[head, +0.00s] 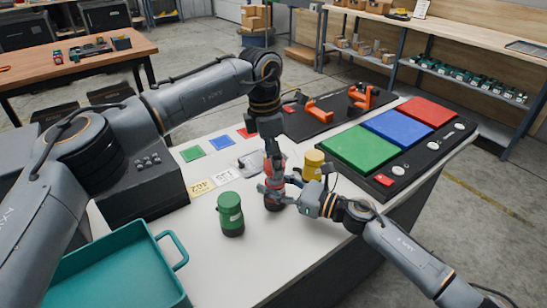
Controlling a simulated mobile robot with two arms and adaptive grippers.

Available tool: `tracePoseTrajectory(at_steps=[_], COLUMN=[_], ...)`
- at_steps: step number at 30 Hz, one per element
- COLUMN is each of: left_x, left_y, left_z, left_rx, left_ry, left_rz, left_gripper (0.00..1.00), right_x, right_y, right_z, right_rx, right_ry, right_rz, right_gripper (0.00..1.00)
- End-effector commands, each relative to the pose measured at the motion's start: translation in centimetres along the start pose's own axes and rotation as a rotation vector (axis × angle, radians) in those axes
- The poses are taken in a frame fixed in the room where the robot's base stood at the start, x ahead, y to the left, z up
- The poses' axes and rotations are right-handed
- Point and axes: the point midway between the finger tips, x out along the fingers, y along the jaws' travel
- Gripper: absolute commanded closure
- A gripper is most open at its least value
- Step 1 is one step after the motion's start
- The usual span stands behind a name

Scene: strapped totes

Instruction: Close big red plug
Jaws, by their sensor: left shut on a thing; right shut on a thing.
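The big red plug (274,186) stands upright on the white table, and only red patches and its dark lower part show between my grippers. My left gripper (271,170) comes down from above and is shut on its upper part. My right gripper (281,193) reaches in from the right and is shut around its lower part. The fingers cover much of the plug, so I cannot tell whether its two parts meet. A green plug (231,214) stands to the left in front, and a yellow plug (313,162) stands behind to the right.
A teal tote (120,270) is at the front left. A black board with green, blue and red panels (397,129) lies at the right. Orange clamps (319,112) sit on a black board behind. Small colored squares and cards (201,187) lie at the left.

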Motion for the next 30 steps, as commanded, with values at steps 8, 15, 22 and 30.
tracePoseTrajectory(at_steps=[8,15,22,30], left_x=[1.6,1.6,1.6,2.0], left_y=[-0.1,-0.1,-0.1,-0.2], left_z=[-0.2,-0.1,-0.1,-0.1], left_rx=[-0.004,-0.004,-0.004,-0.004], left_ry=[0.001,0.0,0.0,0.0], left_rz=[-0.001,0.0,0.0,0.0], left_gripper=[0.67,0.67,0.67,0.67], right_x=[0.0,0.0,0.0,0.0], right_y=[0.0,0.0,0.0,0.0], right_z=[0.0,-0.1,-0.1,-0.1], right_rx=[0.0,0.0,0.0,0.0], right_ry=[0.001,0.001,0.001,0.001], right_rz=[-0.001,-0.001,0.0,0.0], right_gripper=[1.0,1.0,1.0,1.0])
